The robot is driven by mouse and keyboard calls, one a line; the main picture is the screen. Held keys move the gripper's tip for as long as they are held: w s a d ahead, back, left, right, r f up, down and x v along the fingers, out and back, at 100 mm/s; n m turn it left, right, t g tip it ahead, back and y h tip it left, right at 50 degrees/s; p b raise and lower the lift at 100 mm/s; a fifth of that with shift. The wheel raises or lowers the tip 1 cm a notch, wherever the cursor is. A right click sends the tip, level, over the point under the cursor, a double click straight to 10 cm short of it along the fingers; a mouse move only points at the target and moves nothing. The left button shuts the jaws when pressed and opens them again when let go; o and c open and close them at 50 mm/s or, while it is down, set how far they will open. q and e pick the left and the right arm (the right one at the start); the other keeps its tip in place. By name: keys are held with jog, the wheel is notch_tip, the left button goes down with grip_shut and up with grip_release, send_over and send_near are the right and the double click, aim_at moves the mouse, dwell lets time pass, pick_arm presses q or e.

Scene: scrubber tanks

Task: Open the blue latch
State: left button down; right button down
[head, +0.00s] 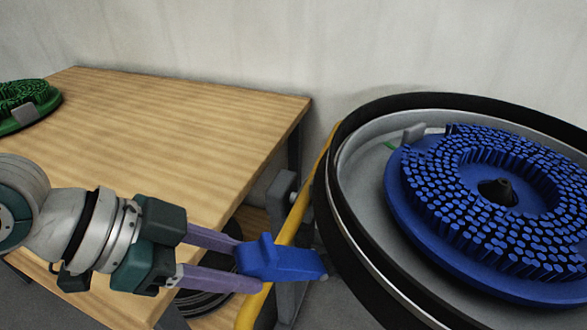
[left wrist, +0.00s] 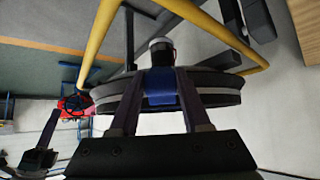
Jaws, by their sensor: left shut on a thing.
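The blue latch (head: 277,260) sits at the left side of the round tank (head: 345,222), beside the yellow bar. My left gripper (head: 240,266) comes in from the left and is shut on the latch, with its two purple fingers on either side of it. In the left wrist view the latch (left wrist: 160,88) shows between the fingertips (left wrist: 160,110), in front of the tank's dark rim (left wrist: 215,90). The fingers hide part of the latch. My right gripper is not seen in the head view.
A blue round brush (head: 440,225) lies in the tank. A yellow bar (head: 300,212) runs close by the latch. A wooden table (head: 190,120) stands at the left with a green brush (head: 28,105) on it; its middle is clear.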

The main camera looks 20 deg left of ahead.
pick_arm(q)
jog(key=shift+s+a+f, duration=0.3)
jog(key=shift+f, duration=0.25)
jog(key=c, duration=0.8)
grip_release()
jog(key=o, duration=0.4)
jog(key=shift+w+r, duration=0.1)
jog(key=shift+r, duration=0.05)
jog(key=shift+o, duration=0.2)
jog(key=shift+d, duration=0.1)
jog(key=shift+r, duration=0.1)
jog(key=v, duration=1)
